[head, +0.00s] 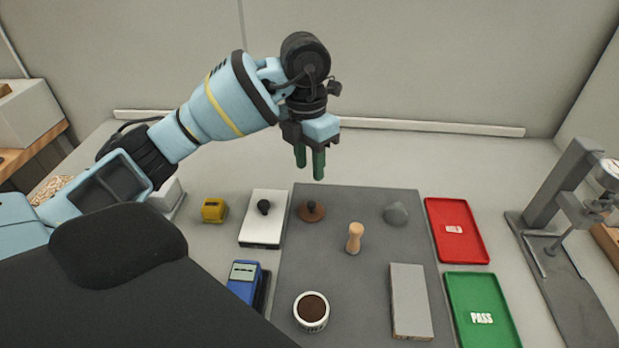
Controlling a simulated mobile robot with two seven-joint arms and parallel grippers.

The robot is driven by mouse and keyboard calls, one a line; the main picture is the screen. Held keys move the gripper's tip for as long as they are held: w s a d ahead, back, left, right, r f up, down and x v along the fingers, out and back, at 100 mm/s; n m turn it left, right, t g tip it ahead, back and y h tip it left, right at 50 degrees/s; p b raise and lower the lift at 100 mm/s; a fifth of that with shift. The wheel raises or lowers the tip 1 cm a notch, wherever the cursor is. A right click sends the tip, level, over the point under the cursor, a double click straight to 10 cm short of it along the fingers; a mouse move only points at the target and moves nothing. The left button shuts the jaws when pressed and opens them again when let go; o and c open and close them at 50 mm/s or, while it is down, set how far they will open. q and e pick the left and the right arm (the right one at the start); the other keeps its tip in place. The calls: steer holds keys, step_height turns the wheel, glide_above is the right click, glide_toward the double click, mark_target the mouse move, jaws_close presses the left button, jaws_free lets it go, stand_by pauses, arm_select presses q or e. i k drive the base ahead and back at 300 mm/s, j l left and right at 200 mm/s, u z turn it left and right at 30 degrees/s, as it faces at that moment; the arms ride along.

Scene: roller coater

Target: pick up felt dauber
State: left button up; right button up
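A small upright wooden peg with a rounded top (355,238) stands on the dark grey mat (345,290), near its middle; it looks most like the felt dauber, though I cannot make out any felt. A brown disc with a dark knob (312,211) lies to its left, near the mat's back edge. My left gripper (310,172) points down above the back edge of the mat, up and left of the peg. Its two green fingers are apart with nothing between them. My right gripper is not in view.
A white plate with a black knob (262,230), a yellow block (214,210) and a blue device (245,280) lie left. The mat holds a grey stone (396,213), cup (311,311) and grey bar (410,300). Red (468,252) and green (490,335) trays and a gauge stand (560,225) are right.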

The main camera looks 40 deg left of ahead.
mark_target(356, 230)
steer(key=k, duration=1)
